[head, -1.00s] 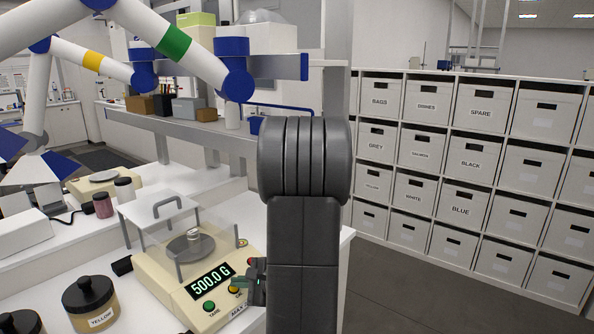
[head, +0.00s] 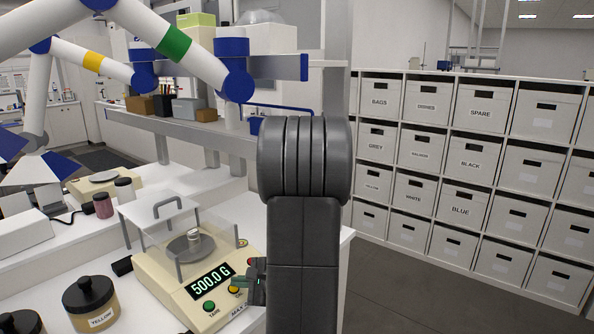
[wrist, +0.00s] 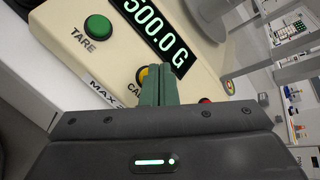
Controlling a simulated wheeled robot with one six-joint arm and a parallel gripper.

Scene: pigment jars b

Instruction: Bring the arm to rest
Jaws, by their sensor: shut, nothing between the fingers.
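My gripper shows in the wrist view (wrist: 160,85) with its two green fingers shut together and nothing between them. In the head view my gripper (head: 240,282) pokes out left of my dark arm, at the front right of the beige scale (head: 165,285). Its fingertips are by the yellow button (wrist: 143,75); I cannot tell whether they touch it. The scale's display (head: 212,281) reads 500.0 G. A small metal weight (head: 193,238) stands on the pan under the clear cover (head: 170,215). My arm hides part of the bench's right side.
A jar labelled YELLOW (head: 91,303) stands left of the scale. A second scale (head: 100,183) and small jars stand farther back. White-and-blue lamp-like arms (head: 190,60) hang over the bench at upper left. Shelves of labelled boxes (head: 470,160) line the right; the floor before them is clear.

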